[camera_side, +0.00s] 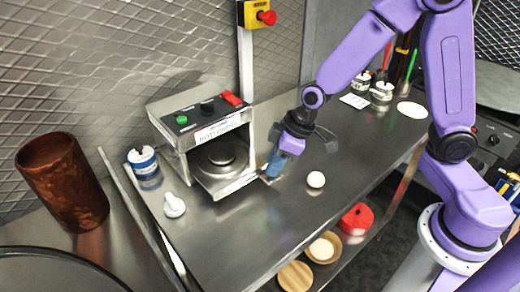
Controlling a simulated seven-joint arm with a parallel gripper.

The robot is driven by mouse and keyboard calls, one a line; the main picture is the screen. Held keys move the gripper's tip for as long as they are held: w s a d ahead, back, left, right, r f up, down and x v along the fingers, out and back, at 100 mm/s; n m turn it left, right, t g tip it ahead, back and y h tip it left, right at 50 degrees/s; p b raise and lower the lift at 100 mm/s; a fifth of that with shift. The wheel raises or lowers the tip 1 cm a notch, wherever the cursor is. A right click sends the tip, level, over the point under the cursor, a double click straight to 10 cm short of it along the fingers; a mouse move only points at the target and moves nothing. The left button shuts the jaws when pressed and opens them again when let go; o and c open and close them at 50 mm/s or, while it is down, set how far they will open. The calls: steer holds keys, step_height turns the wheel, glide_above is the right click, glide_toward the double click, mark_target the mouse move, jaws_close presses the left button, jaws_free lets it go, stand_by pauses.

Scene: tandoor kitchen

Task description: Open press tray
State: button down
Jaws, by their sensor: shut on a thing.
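The roti press (203,128) stands on the steel counter, a boxy metal frame with buttons on its sloped top. Its press tray (226,186) is at the bottom of the frame, and its front part shows ahead of the opening. A round metal plate (221,156) sits above the tray inside the frame. My gripper (272,169) is low at the right front edge of the tray, shut on the tray's edge or handle. The exact grip is small and partly hidden by the blue fingers.
A white dough ball (316,180) lies right of my gripper. A white knobbed object (174,206) and a blue-white jar (143,162) stand left of the press. A copper pot (63,181) is at far left. The counter's front is mostly clear.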

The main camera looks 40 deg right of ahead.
steer(key=shift+s, duration=3.5)
steer(key=c, duration=0.9)
jaws_free()
steer(key=v, duration=1.7)
steer(key=shift+r, duration=0.2)
steer(key=shift+s+d, duration=0.1)
steer(key=s+d+f+n+g+h, duration=0.2)
steer(key=s+f, duration=0.5)
steer(key=s, duration=0.4)
steer(key=shift+s+d+f+n+g+h, duration=0.2)
steer(key=shift+d+f+n+g+h, duration=0.25)
steer(key=shift+d+n, duration=0.55)
